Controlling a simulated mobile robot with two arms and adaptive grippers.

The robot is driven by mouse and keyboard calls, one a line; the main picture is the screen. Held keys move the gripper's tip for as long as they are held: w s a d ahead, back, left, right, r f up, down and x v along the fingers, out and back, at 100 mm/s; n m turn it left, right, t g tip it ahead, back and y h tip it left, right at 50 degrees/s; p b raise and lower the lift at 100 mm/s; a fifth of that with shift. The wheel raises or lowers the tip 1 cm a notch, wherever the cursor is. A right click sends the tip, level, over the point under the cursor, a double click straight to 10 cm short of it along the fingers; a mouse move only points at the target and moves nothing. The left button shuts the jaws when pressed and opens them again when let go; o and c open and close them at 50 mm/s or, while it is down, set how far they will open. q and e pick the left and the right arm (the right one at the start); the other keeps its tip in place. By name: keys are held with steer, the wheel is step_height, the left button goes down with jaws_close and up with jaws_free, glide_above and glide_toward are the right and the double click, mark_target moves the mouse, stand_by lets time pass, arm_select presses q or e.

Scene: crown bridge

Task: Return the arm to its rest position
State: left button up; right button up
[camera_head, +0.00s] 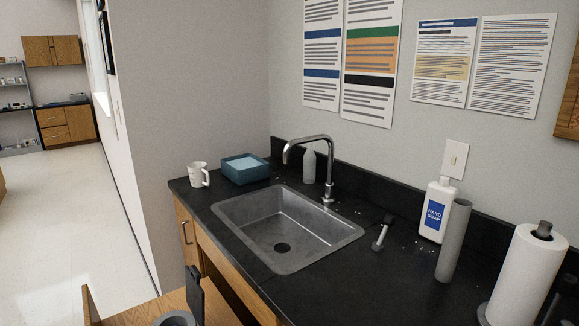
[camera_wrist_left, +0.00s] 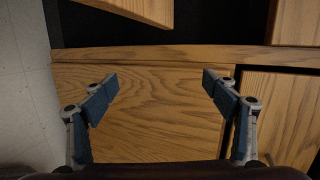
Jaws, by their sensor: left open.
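My left gripper (camera_wrist_left: 161,82) is open and empty in the left wrist view, its two blue-grey fingers spread wide. A wooden panel (camera_wrist_left: 150,130) of the cabinet or a drawer lies beyond the fingers; whether they touch it is hard to tell. In the head view, a dark part of what looks like my left gripper (camera_head: 195,293) shows at the bottom, in front of the sink counter. A dark part at the right edge, beside the paper towel, may belong to my right gripper (camera_head: 568,283); its fingers cannot be made out.
A black counter (camera_head: 345,275) holds a sink (camera_head: 283,247) with a faucet (camera_head: 325,165), a white mug (camera_head: 198,175), a blue box (camera_head: 245,168), hand soap (camera_head: 435,210), a grey cylinder (camera_head: 453,240) and a paper towel roll (camera_head: 525,275). Open floor (camera_head: 65,225) lies left.

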arm_select(q)
steer(key=s+a+f+n+g+y, duration=0.1)
steer(key=s+a+f+n+y, duration=0.35)
steer(key=s+f+n, duration=0.35)
steer(key=s+a+f+n+g+y, duration=0.1)
steer(key=s+a+f+n+y, duration=0.2)
steer(key=s+a+f+n, duration=0.6)
steer(key=s+f+n+g+y, duration=0.1)
steer(key=s+f+n+g, duration=0.2)
steer(key=s, duration=1.1)
steer(key=s+f+n+g, duration=0.4)
steer(key=s+f, duration=0.4)
steer(key=s, duration=0.6)
steer(key=shift+d+f+y, duration=0.25)
steer(key=shift+d+y, duration=0.1)
